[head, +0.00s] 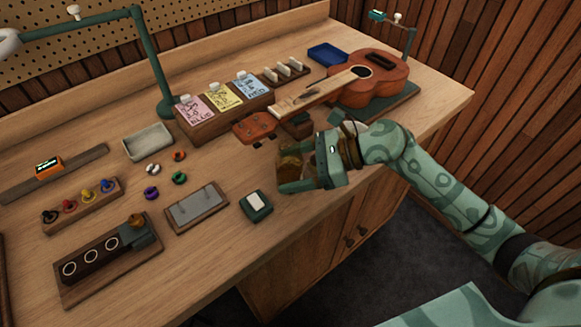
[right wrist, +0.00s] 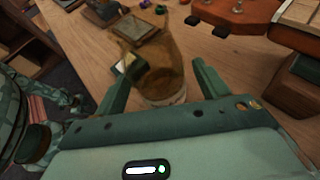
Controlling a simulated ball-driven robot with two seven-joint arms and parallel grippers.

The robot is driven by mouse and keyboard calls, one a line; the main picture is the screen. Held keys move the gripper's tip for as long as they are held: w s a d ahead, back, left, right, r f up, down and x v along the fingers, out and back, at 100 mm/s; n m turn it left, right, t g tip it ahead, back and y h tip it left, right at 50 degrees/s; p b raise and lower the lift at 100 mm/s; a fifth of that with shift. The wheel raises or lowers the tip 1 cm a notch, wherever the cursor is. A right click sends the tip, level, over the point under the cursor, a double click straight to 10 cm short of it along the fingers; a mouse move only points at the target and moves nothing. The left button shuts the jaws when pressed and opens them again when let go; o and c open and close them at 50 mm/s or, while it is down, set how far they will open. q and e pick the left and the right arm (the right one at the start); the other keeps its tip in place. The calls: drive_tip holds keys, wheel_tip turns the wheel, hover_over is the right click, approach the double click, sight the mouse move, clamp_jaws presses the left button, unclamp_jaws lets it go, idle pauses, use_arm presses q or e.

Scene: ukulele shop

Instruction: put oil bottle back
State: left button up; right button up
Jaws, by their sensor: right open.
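The oil bottle, an amber see-through vessel (right wrist: 158,72), stands between the two fingers of my right gripper (right wrist: 160,80) in the right wrist view. In the head view the amber bottle (head: 289,162) is partly hidden by my right gripper (head: 284,172), near the bench's front edge. The right jaws are open around the bottle; I cannot tell whether a finger touches it. A dark wooden rack (head: 92,262) with several round places is at the front left, with a small amber-topped piece (head: 136,220) at its right end. My left gripper is out of view.
A ukulele (head: 372,80) lies behind my right gripper, its headstock (head: 255,127) pointing left. A small green box with a white top (head: 256,203) and a framed grey plate (head: 196,205) lie to the left.

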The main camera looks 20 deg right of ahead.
drive_tip(key=v, duration=1.1)
drive_tip(key=shift+d, duration=0.2)
